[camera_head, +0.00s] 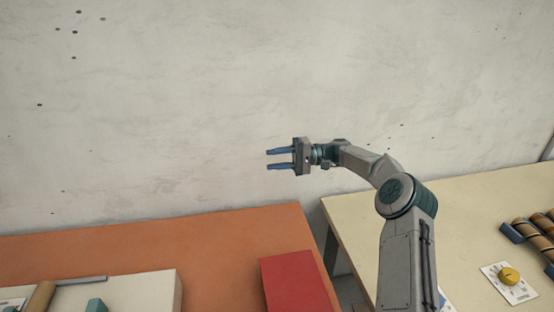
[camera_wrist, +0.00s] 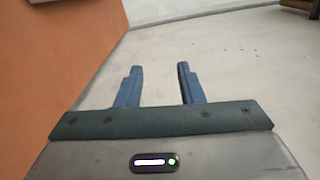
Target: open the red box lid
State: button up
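The red box (camera_head: 297,281) sits at the right edge of the orange table, in the lower middle of the head view. Its flat red top shows, and its lower part is cut off by the frame edge. I cannot make out a lid seam or handle. My gripper (camera_head: 268,159) is up in front of the wall, above the table and apart from the box, with its fingers pointing left. In the wrist view my gripper (camera_wrist: 159,80) has its two blue fingers spread with nothing between them. The red box is not in the wrist view.
The orange table (camera_head: 200,245) holds a pale block (camera_head: 145,287) with parts on it at the left. A cream table (camera_head: 460,210) on the right holds a yellow knob (camera_head: 509,276) and brown rollers (camera_head: 540,228). A gap separates the tables. The wall (camera_head: 200,90) stands behind.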

grip_shut()
dwell(1.2)
grip_release()
jog(key=shift+d, duration=0.15)
jog(key=p+v, duration=0.3)
jog(key=v, duration=1)
jog(key=shift+d, duration=0.25)
jog(key=shift+d, duration=0.1)
